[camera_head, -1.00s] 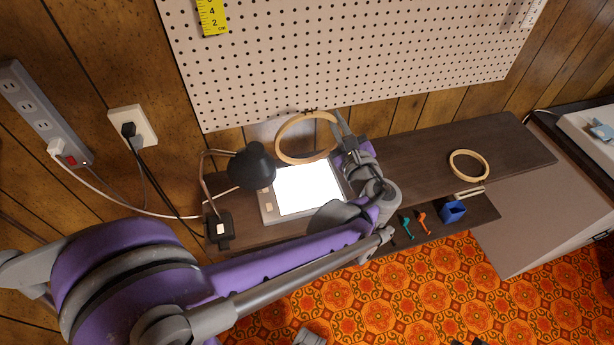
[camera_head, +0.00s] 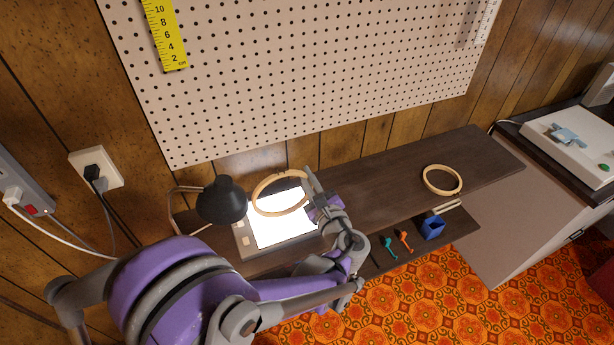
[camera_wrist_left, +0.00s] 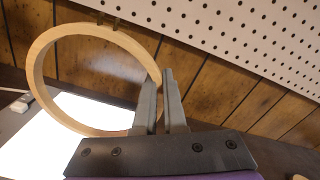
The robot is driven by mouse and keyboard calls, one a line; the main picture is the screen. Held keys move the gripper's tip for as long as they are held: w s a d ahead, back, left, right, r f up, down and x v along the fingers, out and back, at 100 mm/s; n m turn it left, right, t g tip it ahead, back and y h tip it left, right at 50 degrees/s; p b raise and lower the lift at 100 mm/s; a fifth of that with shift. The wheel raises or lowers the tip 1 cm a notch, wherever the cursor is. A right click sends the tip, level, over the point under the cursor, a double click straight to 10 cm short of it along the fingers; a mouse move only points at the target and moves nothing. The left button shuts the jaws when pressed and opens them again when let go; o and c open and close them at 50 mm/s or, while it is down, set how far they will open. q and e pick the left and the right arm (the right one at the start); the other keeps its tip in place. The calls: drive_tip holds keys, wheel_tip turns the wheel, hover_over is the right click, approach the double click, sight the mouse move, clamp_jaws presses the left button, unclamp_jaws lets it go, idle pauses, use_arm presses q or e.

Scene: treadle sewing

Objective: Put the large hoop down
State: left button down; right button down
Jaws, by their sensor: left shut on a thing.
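The large hoop (camera_head: 256,202) is a pale wooden ring with a small metal fitting on its rim. My left gripper (camera_head: 311,184) is shut on the right side of its rim. In the head view the hoop overlaps the upper part of a lit white panel (camera_head: 285,230); I cannot tell whether it touches it. My right gripper is not in view.
A black lamp (camera_head: 222,202) stands close to the left of the hoop. A smaller hoop (camera_head: 427,184) lies on the dark shelf (camera_head: 375,185) to the right, with bare shelf between. A blue holder (camera_head: 432,228) and small orange and teal tools lie in front. A pegboard (camera_head: 300,80) hangs behind.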

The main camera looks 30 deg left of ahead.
use_arm(q)
drive_tip(key=c, duration=1)
unclamp_jaws()
drive_tip(key=shift+f, duration=0.1)
drive_tip(key=v, duration=1.2)
